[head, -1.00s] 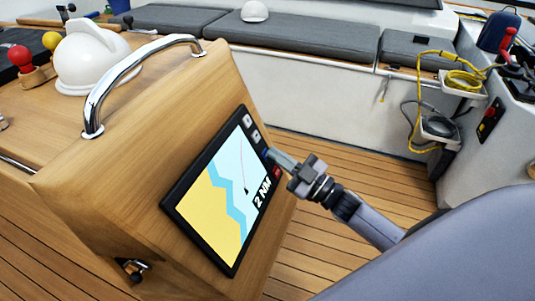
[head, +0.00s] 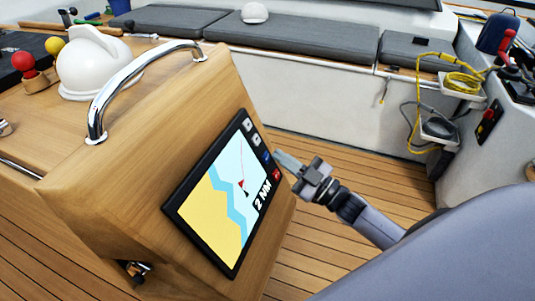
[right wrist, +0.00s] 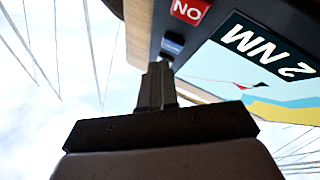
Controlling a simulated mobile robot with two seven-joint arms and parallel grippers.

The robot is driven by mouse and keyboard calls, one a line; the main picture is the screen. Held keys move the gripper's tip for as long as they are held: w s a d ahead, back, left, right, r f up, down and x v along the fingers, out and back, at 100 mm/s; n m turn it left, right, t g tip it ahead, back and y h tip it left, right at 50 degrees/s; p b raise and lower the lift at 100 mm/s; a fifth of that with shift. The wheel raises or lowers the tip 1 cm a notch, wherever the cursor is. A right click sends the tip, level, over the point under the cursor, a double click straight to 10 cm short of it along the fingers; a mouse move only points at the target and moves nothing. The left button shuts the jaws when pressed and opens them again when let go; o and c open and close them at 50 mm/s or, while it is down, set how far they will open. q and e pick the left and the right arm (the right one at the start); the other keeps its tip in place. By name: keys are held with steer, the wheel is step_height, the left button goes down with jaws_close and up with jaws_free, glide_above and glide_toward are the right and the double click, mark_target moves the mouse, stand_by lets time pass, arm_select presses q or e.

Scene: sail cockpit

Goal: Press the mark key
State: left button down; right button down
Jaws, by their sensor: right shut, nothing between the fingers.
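A chart plotter (head: 222,192) with a black frame is set in the sloping face of the wooden console. Its screen shows yellow land, blue water, "2 NM" and a boat mark with a red line. Keys run along its right edge: two pale ones above, a blue key (head: 266,157) and a red key (head: 277,174). I cannot read which is the mark key. My right gripper (head: 280,156) is shut and empty, its tips just right of the blue key. In the right wrist view, the tips (right wrist: 160,68) are just below the blue key (right wrist: 172,46), apparently slightly apart from it.
A chrome grab handle (head: 132,82) arches above the plotter on the console (head: 110,190). A white dome-shaped thing (head: 85,68) and red and yellow knobs stand at left. Grey bench cushions (head: 300,38) line the back. Wooden floor beside the console is clear.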

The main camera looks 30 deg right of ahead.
steer(key=s+d+r+p, duration=0.2)
steer(key=s+d+p, duration=0.1)
steer(key=shift+s+r, duration=0.15)
steer(key=shift+s, duration=0.05)
stand_by(0.5)
stand_by(0.6)
steer(key=shift+a, duration=0.1)
steer(key=s+a+f+m+g+h+p, duration=0.3)
steer(key=s+a+m+g+p, duration=0.1)
steer(key=s, duration=0.4)
steer(key=s+a+f+m+g+h+p, duration=0.3)
steer(key=s+a+p, duration=0.3)
steer(key=s, duration=0.2)
steer(key=shift+a+f+m+g+h, duration=0.25)
steer(key=shift+m+g+h, duration=0.35)
steer(key=shift+m+h, duration=0.15)
